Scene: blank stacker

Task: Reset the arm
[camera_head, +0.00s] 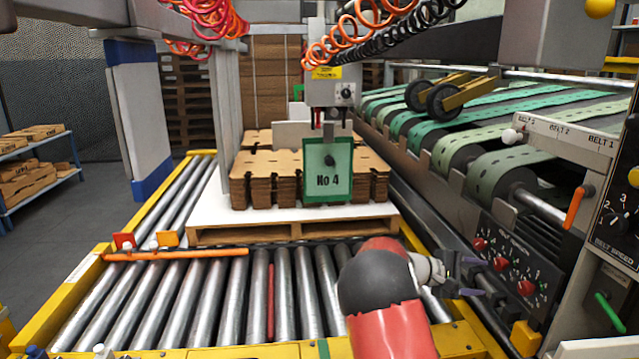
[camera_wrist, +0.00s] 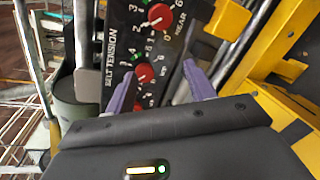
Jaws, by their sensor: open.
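My gripper (camera_head: 474,278) is at the right of the roller conveyor in the head view, at the end of my red and dark arm. It points right, toward the black belt tension panel (camera_head: 508,296) with its red knobs. In the wrist view my gripper (camera_wrist: 158,70) has its two purple fingers spread apart with nothing held between them. The belt tension panel (camera_wrist: 122,40) lies beyond the fingers. One red knob (camera_wrist: 144,73) shows between them and another red knob (camera_wrist: 160,15) shows higher up. I cannot tell the exact gap between fingers and panel.
The roller conveyor (camera_head: 205,290) has a yellow frame and an orange bar (camera_head: 175,255). Brown blanks (camera_head: 265,180) stand on a pallet (camera_head: 245,234) behind a green No 4 plate (camera_head: 328,170). An orange lever (camera_head: 575,207) and green lever (camera_head: 608,311) stick out at right.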

